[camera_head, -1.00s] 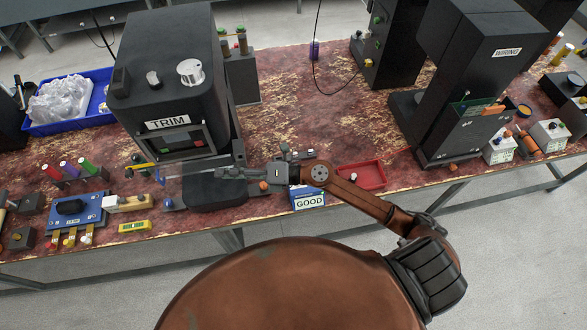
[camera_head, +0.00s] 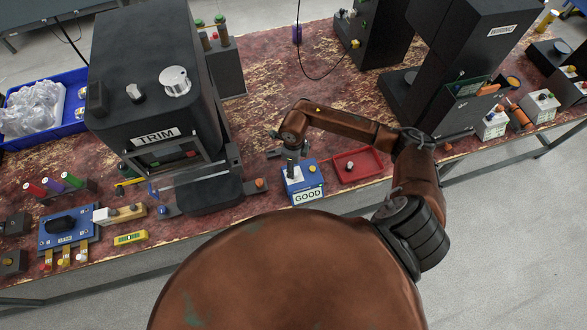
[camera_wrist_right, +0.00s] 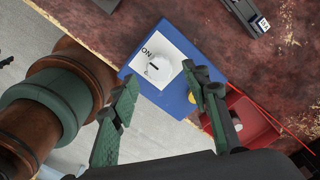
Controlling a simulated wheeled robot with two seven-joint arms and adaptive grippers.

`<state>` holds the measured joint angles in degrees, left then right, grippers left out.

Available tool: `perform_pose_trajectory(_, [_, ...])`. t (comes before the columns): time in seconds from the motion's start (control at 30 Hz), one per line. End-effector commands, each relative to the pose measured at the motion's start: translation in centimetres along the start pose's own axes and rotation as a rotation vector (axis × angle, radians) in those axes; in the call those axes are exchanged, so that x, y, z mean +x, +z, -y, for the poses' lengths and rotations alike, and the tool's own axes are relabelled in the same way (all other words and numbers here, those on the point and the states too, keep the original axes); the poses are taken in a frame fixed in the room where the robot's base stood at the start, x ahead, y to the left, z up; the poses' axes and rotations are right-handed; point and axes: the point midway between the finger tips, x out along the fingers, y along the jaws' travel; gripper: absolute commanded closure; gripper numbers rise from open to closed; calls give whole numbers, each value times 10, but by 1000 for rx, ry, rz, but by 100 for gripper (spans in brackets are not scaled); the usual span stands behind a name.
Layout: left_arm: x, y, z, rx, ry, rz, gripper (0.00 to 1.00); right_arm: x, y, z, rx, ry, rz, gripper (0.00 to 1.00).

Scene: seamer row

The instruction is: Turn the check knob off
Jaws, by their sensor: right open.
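A blue box (camera_head: 313,177) with a GOOD sign on its front stands at the bench's front edge in the head view. In the right wrist view the blue box (camera_wrist_right: 179,98) carries a white plate marked ON with a round white knob (camera_wrist_right: 157,70). The knob has a short dark pointer mark; its exact setting is hard to read. My right gripper (camera_head: 292,172) points down over the box. In the right wrist view its open fingers (camera_wrist_right: 160,77) lie either side of the knob, with no clear contact. My left gripper is not in view.
A red tray (camera_head: 373,173) sits just right of the blue box. The black TRIM machine (camera_head: 150,75) stands to the left, and a black WIRING machine (camera_head: 455,60) to the right.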

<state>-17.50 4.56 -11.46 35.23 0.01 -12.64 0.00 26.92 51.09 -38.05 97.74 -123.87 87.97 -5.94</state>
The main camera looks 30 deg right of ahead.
Motion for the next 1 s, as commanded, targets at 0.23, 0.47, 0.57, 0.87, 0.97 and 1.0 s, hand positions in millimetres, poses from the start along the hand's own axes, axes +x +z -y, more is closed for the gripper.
perform_pose_trajectory(0.23, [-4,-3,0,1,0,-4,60,28,-1,-1,2,2,0,57])
perform_pose_trajectory(0.47, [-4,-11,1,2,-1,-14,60,33,-2,0,3,1,1,57])
perform_pose_trajectory(0.57, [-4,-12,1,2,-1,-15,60,32,-1,0,2,1,1,57])
perform_pose_trajectory(0.87, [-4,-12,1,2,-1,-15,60,32,-1,0,2,1,1,77])
perform_pose_trajectory(0.97, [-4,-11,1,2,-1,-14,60,32,-1,0,2,1,1,84])
perform_pose_trajectory(1.0, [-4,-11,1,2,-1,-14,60,32,-1,0,2,1,1,87])
